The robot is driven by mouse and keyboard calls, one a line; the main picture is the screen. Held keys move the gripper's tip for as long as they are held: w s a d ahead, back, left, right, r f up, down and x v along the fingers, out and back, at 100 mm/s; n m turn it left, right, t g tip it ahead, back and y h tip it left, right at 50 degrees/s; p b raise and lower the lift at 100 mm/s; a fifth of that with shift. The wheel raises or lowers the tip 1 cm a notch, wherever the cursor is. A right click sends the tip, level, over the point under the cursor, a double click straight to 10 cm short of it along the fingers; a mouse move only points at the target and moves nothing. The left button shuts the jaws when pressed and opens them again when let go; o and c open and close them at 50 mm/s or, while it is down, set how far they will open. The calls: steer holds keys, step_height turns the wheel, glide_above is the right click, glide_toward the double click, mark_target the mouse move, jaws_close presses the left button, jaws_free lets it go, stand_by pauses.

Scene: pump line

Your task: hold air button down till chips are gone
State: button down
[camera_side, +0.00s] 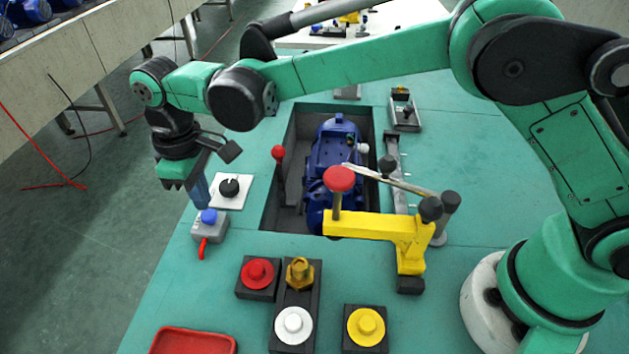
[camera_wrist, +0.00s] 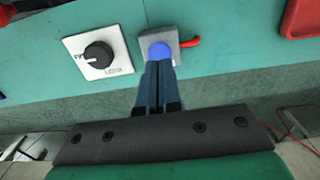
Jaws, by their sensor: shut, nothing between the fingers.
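The blue air button (camera_side: 209,216) sits on a small grey box (camera_side: 208,232) with a red nozzle (camera_side: 202,249) at the table's left edge. The button (camera_wrist: 160,50) also shows in the wrist view. My gripper (camera_side: 202,204) is shut and empty, its blue fingers pointing down just behind the button. In the wrist view the fingertips (camera_wrist: 158,66) meet the near edge of the button; I cannot tell whether they touch or press it. A blue pump (camera_side: 333,155) lies in the sunken pit (camera_side: 284,190). No chips can be made out.
A black knob on a white plate (camera_side: 230,187) is close beside the fingers. A yellow clamp arm (camera_side: 375,224) with a red knob reaches over the pit. Red, white and yellow buttons (camera_side: 366,326) and a red tray (camera_side: 194,342) are at the front.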

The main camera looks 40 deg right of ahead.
mark_target(208, 214)
steer(key=shift+f, duration=0.2)
steer(key=shift+f, duration=1.25)
steer(key=shift+r, duration=0.15)
stand_by(1.1)
steer(key=shift+r, duration=3)
